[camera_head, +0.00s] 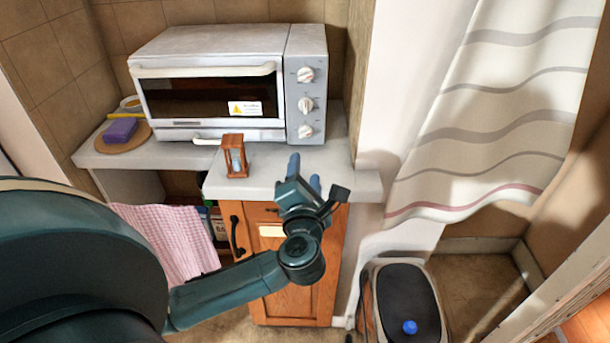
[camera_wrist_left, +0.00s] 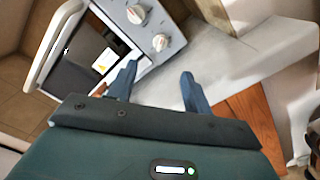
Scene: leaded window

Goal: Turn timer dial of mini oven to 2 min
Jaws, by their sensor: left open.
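The white mini oven (camera_head: 212,103) stands on the grey counter, its glass door shut. Its grey panel at the right carries three white dials in a column: top (camera_head: 306,75), middle (camera_head: 305,104) and bottom (camera_head: 305,131). I cannot read their markings, so I cannot tell which is the timer. My left gripper (camera_head: 304,172) is open and empty, below and in front of the panel, apart from the dials. In the left wrist view the blue fingers (camera_wrist_left: 158,82) spread apart below two visible dials (camera_wrist_left: 160,42). My right gripper is not in view.
A small wooden hourglass (camera_head: 235,156) stands on the counter (camera_head: 345,182) left of my gripper. A purple sponge (camera_head: 121,131) lies on a round board at the left. A pink towel (camera_head: 172,243) hangs below. A curtain (camera_head: 500,110) hangs at the right.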

